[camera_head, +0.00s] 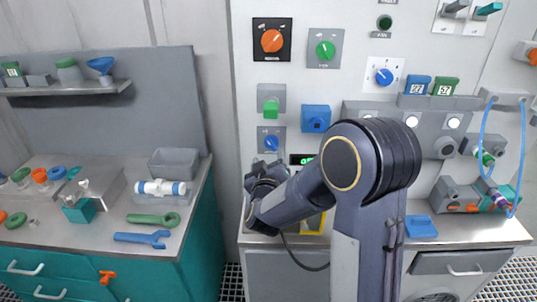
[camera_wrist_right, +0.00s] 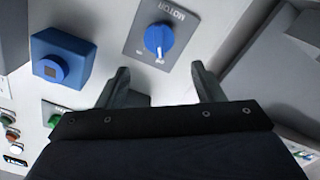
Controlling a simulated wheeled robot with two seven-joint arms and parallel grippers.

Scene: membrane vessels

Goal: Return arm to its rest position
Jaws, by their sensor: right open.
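My right arm (camera_head: 345,200) reaches up from the bottom middle of the head view and bends left towards the panel. Its gripper is mostly hidden there behind the arm's own links. In the right wrist view my right gripper (camera_wrist_right: 165,88) shows two fingers spread wide apart with nothing between them. A blue knob (camera_wrist_right: 158,38) on a grey plate marked MOTOR lies just beyond the fingertips, apart from them. It also shows in the head view (camera_head: 271,141). My left gripper is not in view.
A blue box (camera_wrist_right: 62,62) sticks out of the panel beside the fingers. A grey panel ledge with a blue block (camera_head: 420,227) lies right of my arm. The left workbench (camera_head: 100,245) holds a blue wrench (camera_head: 143,238), a grey bin (camera_head: 173,163) and small parts.

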